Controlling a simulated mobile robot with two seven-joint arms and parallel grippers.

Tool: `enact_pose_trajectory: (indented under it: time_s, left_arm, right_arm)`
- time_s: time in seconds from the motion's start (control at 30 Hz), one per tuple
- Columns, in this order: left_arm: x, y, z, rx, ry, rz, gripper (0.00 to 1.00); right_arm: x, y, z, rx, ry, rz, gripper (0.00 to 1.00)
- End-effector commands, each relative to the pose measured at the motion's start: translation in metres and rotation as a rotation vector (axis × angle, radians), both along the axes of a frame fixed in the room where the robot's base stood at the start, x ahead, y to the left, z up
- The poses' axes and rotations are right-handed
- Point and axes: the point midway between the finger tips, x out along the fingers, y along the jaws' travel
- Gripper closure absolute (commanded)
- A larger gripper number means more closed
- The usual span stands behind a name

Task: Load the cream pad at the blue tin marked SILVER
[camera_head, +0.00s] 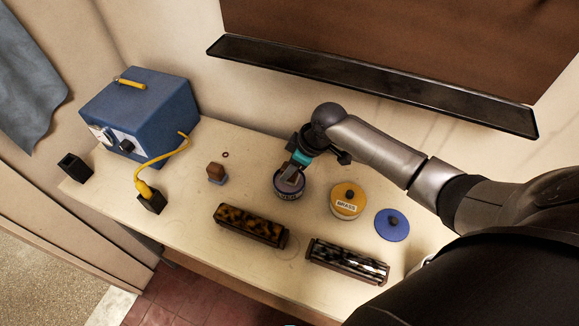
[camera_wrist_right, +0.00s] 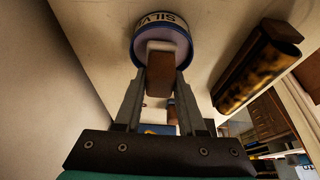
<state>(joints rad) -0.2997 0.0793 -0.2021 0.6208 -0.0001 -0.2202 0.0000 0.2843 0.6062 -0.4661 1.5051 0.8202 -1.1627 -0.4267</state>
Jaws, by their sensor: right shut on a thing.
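The blue tin marked SILVER (camera_head: 288,193) stands open on the bench. In the right wrist view the tin (camera_wrist_right: 148,27) shows part of its label, "SILV". My right gripper (camera_head: 294,174) is over the tin, shut on a brown block, which I take as the back of the cream pad (camera_wrist_right: 160,62). The block's lower end is at or inside the tin's mouth. My left gripper is not in view.
A yellow BRASS tin (camera_head: 345,206) with its lid on and a loose blue lid (camera_head: 392,226) lie to the right. Another brown block (camera_head: 216,170) stands left. A blue box (camera_head: 140,110) with a yellow cable stands at the left.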

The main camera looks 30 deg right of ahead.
Motion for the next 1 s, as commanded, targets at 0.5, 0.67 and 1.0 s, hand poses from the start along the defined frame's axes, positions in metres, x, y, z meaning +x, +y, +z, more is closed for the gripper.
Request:
enact_pose_trajectory:
  time_s: [0.5, 0.67, 1.0]
  left_arm:
    - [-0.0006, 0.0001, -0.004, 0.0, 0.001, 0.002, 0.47]
    - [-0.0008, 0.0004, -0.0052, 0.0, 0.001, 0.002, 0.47]
    - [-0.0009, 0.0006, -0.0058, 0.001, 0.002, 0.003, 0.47]
  right_arm:
    - [0.0002, 0.0003, -0.0063, 0.001, -0.001, 0.0, 1.0]
    - [0.0002, 0.0003, -0.0083, 0.001, -0.001, 0.0, 1.0]
    - [0.0002, 0.0003, -0.0096, 0.001, -0.001, 0.0, 1.0]
